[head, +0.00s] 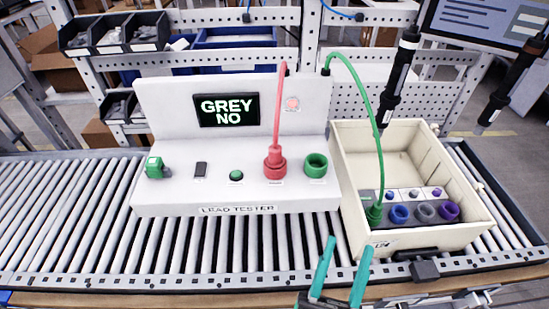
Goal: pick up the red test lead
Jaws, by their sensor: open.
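The red test lead (275,160) hangs in a slight curve from the top of the white lead tester (190,200). Its thick red plug end stands upright at a socket on the tester's shelf; I cannot see how deep it sits. The tester's screen (227,110) reads "GREY NO". My gripper (349,244) is at the bottom of the head view, with two teal fingers apart and nothing between them. It is nearer to me than the tester, to the right of and below the red plug, and apart from it.
A green socket ring (316,165) sits right of the red plug. A green lead (368,88) arches from the tester's top into a cream bin (470,212) holding several coloured round parts. Rollers (60,215) lie bare at left.

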